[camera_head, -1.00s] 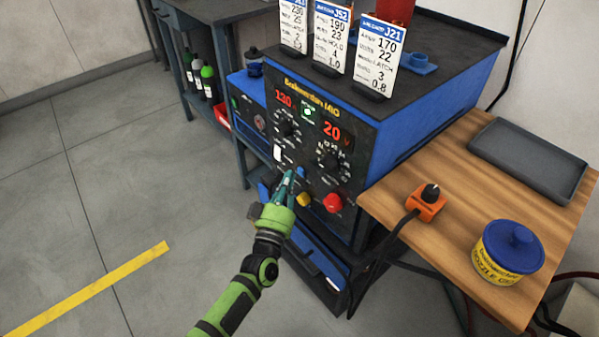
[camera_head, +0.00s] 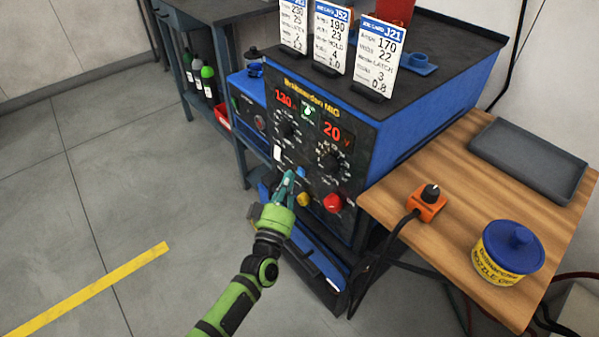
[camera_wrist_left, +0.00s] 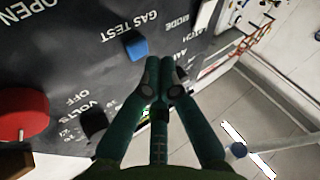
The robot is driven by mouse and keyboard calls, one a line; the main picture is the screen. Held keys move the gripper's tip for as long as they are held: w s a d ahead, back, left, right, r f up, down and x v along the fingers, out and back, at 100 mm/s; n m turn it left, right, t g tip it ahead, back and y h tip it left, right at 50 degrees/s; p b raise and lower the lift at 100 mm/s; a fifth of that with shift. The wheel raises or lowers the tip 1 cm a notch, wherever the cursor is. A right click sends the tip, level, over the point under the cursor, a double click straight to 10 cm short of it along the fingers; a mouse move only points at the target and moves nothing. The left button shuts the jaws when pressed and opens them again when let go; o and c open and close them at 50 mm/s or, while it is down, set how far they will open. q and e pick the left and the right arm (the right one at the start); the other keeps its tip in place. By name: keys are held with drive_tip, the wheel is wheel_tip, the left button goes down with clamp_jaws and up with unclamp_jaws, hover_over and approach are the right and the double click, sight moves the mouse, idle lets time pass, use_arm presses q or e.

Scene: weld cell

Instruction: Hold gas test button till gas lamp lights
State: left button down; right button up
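The blue gas test button (camera_wrist_left: 135,45) sits on the dark panel of the welding machine, beside its "GAS TEST" lettering in the left wrist view. It also shows in the head view (camera_head: 301,172). My left gripper (camera_wrist_left: 165,65) has its teal fingers together and empty, with the tips beside the button and apart from it in the picture. In the head view the left gripper (camera_head: 290,175) is in front of the lower panel. A green lamp (camera_head: 308,112) glows between the red displays; I cannot read its label. My right gripper is out of view.
A wooden table (camera_head: 450,190) with an orange box, a tub and a grey tray stands at right. Open floor lies at left.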

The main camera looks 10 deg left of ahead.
use_arm(q)
drive_tip(key=shift+w+d, duration=0.1)
drive_tip(key=shift+w+d, duration=0.2)
drive_tip(key=shift+w, duration=0.05)
drive_tip(key=shift+w+d, duration=0.25)
drive_tip(key=shift+w, duration=0.1)
idle(2.5)
drive_tip(key=shift+s, duration=0.1)
drive_tip(key=shift+s+a, duration=0.55)
drive_tip(key=shift+s, duration=0.05)
drive_tip(key=shift+s, duration=0.1)
drive_tip(key=s+a+p, duration=0.2)
drive_tip(key=s+a, duration=0.1)
drive_tip(key=shift+s, duration=0.35)
